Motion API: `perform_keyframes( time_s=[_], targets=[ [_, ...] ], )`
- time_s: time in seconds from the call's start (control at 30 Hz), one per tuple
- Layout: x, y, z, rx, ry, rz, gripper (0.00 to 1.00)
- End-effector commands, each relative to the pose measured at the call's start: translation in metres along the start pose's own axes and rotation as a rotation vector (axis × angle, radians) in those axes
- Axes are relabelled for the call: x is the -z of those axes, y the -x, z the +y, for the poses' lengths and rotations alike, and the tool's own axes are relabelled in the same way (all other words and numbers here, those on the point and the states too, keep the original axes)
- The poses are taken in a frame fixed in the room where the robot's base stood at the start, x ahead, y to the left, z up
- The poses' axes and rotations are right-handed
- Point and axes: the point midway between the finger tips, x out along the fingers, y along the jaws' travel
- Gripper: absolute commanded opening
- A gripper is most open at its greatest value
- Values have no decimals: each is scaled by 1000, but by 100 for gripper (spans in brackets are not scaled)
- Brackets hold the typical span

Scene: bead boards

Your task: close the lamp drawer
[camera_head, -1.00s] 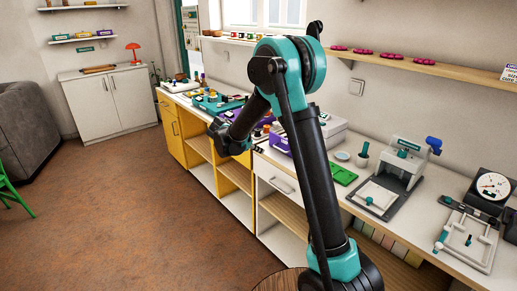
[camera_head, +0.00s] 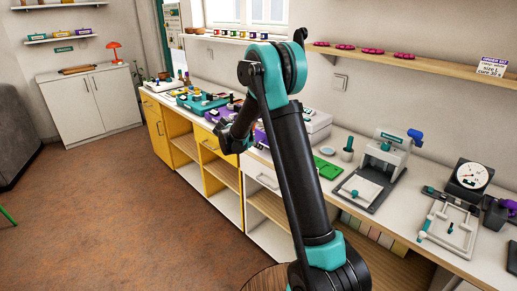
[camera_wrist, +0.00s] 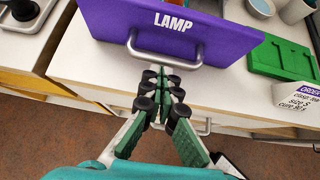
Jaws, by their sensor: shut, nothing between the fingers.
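The lamp drawer's purple front (camera_wrist: 215,35), with "LAMP" in white letters and a grey bar handle (camera_wrist: 165,58), fills the top middle of the wrist view. It stands on the white counter (camera_wrist: 90,65); how far it is open cannot be told from this angle. My gripper (camera_wrist: 162,78), with green fingers and black rollers, is shut and empty. Its fingertips are just in front of the handle; whether they touch it is unclear. In the head view my arm hides much of this area, and a purple box front (camera_head: 261,134) shows partly behind it.
A green tray (camera_wrist: 285,60) and a white order card (camera_wrist: 298,97) are right of the drawer. A cabinet handle (camera_wrist: 207,127) sticks out below the counter edge. In the head view a press (camera_head: 380,165) and a dial gauge (camera_head: 470,178) stand farther right.

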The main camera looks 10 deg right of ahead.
Motion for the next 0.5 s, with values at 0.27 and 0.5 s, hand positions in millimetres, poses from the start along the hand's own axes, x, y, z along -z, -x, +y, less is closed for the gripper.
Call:
perform_keyframes(
  time_s=[0.27, 0.5],
  targets=[
    [-8, -9, -1, 1, -1, 0, 0],
    [-35, -42, -2, 4, -3, 0, 0]
  ],
)
